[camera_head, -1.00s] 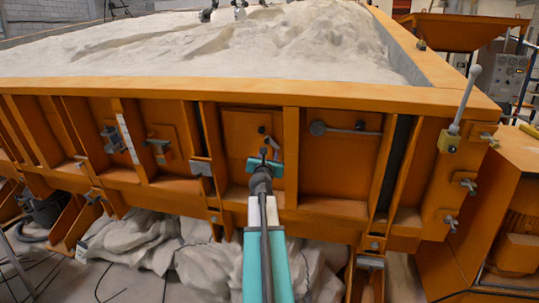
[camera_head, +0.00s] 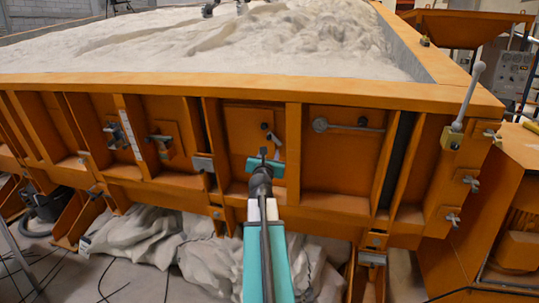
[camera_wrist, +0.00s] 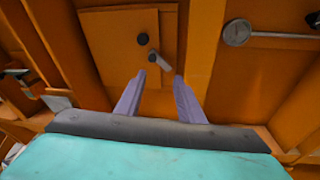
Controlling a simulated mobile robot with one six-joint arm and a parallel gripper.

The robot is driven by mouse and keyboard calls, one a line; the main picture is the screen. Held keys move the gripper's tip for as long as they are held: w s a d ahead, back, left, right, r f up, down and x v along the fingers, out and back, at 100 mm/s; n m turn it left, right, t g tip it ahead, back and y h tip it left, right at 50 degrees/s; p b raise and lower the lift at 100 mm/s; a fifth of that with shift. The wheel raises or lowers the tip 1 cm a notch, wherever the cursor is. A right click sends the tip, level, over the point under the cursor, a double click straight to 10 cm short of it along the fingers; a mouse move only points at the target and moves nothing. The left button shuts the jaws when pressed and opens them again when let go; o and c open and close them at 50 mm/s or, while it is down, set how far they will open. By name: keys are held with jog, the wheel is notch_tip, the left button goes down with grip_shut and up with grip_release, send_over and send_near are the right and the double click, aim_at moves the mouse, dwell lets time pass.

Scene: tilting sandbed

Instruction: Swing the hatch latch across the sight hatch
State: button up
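The sight hatch is a square orange plate (camera_head: 240,122) on the front wall of the sandbed, also in the wrist view (camera_wrist: 108,45). A dark round knob (camera_wrist: 143,39) is on its right part. Just below, the hatch latch, a short grey lever (camera_wrist: 162,64) with a dark end, slants down and right. In the head view the latch (camera_head: 276,140) is partly hidden by my gripper. My gripper (camera_wrist: 155,80) is open, its two fingers pointing at the hatch, one on each side of the lever's lower end. I cannot tell whether they touch it.
Upright orange ribs (camera_head: 292,150) divide the wall. To the right is a long grey handle with a round end (camera_head: 345,126). A lever with a ball knob (camera_head: 470,95) stands at the right corner. Pale crumpled cloth (camera_head: 160,240) lies under the bed.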

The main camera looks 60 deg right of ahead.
jog(key=shift+a, duration=0.15)
dwell(0.5)
jog(key=b+v, duration=0.2)
jog(key=v, duration=0.3)
jog(key=shift+s+a+f, duration=0.1)
jog(key=shift+s+a, duration=0.1)
jog(key=shift+b, duration=0.3)
jog(key=b+v, duration=0.2)
jog(key=b, duration=0.4)
jog(key=shift+a, duration=0.1)
jog(key=shift+s+a+b, duration=0.2)
jog(key=shift+a+b, duration=0.15)
jog(key=shift+b, duration=0.55)
jog(key=shift+b+v, duration=2.5)
jog(key=shift+b, duration=2.15)
